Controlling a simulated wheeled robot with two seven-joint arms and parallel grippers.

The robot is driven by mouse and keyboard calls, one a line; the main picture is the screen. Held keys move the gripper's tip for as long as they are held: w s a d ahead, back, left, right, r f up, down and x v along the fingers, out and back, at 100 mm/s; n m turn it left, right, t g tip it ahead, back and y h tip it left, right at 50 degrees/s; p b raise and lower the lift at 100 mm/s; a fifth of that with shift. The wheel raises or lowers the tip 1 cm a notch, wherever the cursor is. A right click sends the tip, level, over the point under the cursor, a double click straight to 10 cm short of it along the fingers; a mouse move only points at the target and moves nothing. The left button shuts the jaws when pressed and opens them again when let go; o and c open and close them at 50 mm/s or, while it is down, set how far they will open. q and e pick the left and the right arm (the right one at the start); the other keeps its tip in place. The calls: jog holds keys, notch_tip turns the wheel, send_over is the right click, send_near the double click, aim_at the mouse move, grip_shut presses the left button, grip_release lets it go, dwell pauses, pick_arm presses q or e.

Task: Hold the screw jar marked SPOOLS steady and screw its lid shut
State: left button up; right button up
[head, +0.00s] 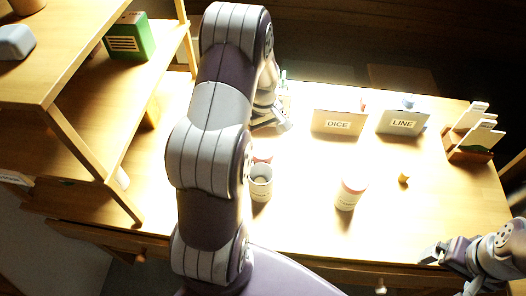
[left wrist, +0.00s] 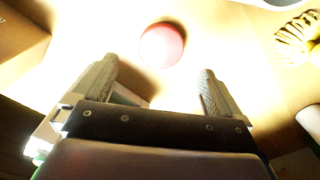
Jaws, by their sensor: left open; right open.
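An open pale jar (head: 261,188) stands upright left of the table's middle, with something light inside; its label is too small to read. A pinkish-red lid (head: 263,155) shows just behind it, partly hidden by my left arm. In the left wrist view a round pink lid (left wrist: 162,45) lies ahead of and between the fingers, apart from them. My left gripper (head: 284,126) is open and empty, behind the open jar near the DICE box; it also shows in the left wrist view (left wrist: 158,88). My right gripper (head: 432,256) is open and empty at the front right edge.
A second jar (head: 350,194) with a pinkish top stands right of the open one, its label unreadable. A small yellow object (head: 404,178) lies beyond it. The DICE box (head: 338,122), LINE box (head: 402,122) and a card holder (head: 470,145) stand behind. A wooden shelf (head: 75,120) is at left.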

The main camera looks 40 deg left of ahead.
aim_at(263, 150)
pick_arm(q)
jog(key=shift+f, duration=0.9)
jog(key=shift+f, duration=0.1)
notch_tip(263, 150, down, 5)
jog(key=shift+s, duration=0.1)
jog(key=c, duration=1.1)
